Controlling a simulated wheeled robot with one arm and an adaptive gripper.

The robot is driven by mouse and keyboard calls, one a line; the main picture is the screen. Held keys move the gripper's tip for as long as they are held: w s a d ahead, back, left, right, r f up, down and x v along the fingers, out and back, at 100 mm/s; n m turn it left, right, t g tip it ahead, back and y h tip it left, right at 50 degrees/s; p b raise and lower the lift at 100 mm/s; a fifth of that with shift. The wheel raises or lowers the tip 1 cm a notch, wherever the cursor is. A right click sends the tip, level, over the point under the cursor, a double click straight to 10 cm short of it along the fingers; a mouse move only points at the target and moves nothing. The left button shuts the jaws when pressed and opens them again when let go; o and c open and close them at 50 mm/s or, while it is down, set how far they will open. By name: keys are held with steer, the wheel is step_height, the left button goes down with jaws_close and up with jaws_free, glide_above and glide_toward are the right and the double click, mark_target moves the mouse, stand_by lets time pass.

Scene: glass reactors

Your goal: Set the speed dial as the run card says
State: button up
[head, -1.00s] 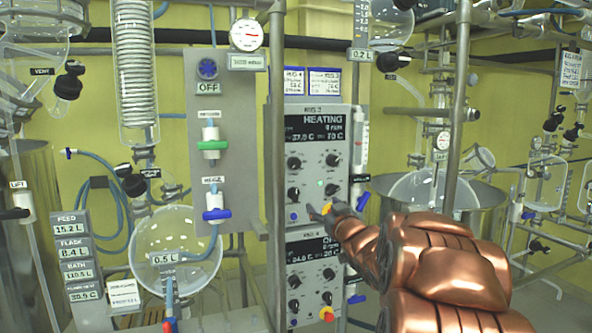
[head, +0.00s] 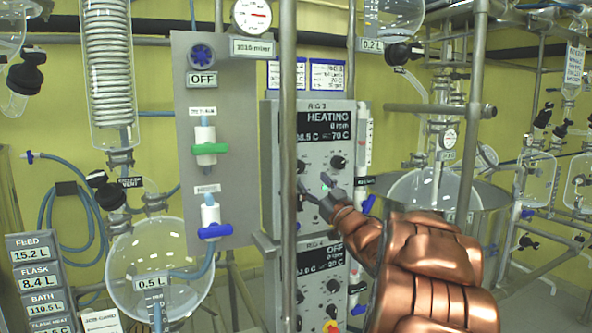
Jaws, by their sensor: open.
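The left dials are partly hidden by a steel pole. My gripper (head: 315,188) is open and empty, with its fingers in front of the lower dials and partly covering them. I cannot tell whether a finger touches a dial. Two run cards with blue headers, a left card (head: 288,74) and a right card (head: 326,76), hang above the box; their small print is unreadable.
A steel pole (head: 288,110) stands in front of the box's left part. The Rig 4 box (head: 325,262) sits below, showing OFF, with a red and yellow button (head: 331,327). A grey valve panel (head: 235,140) is left. Glass vessels stand at both sides.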

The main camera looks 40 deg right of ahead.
mark_target(299, 169)
steer(key=p+x, duration=0.1)
steer(key=x, duration=0.5)
steer(key=shift+w+r, duration=0.1)
steer(key=shift+w, duration=0.2)
steer(key=c, duration=1.1)
steer(key=shift+c, duration=0.2)
steer(key=shift+m, duration=0.4)
steer(key=m+h, duration=0.2)
steer(key=m, duration=0.1)
steer(key=m+g+h, duration=0.1)
steer(key=m, duration=0.2)
steer(key=shift+w+a+h+b, duration=0.1)
steer(key=shift+a+h+b, duration=0.1)
steer(key=shift+h+b, duration=0.2)
steer(key=shift+m+g+h+b, duration=0.45)
steer(key=shift+m+h+b, duration=0.2)
steer(key=shift+m, duration=0.95)
steer(key=shift+m+g+h+b, duration=0.45)
steer(key=shift+m+h+b, duration=0.2)
steer(key=shift+m, duration=0.95)
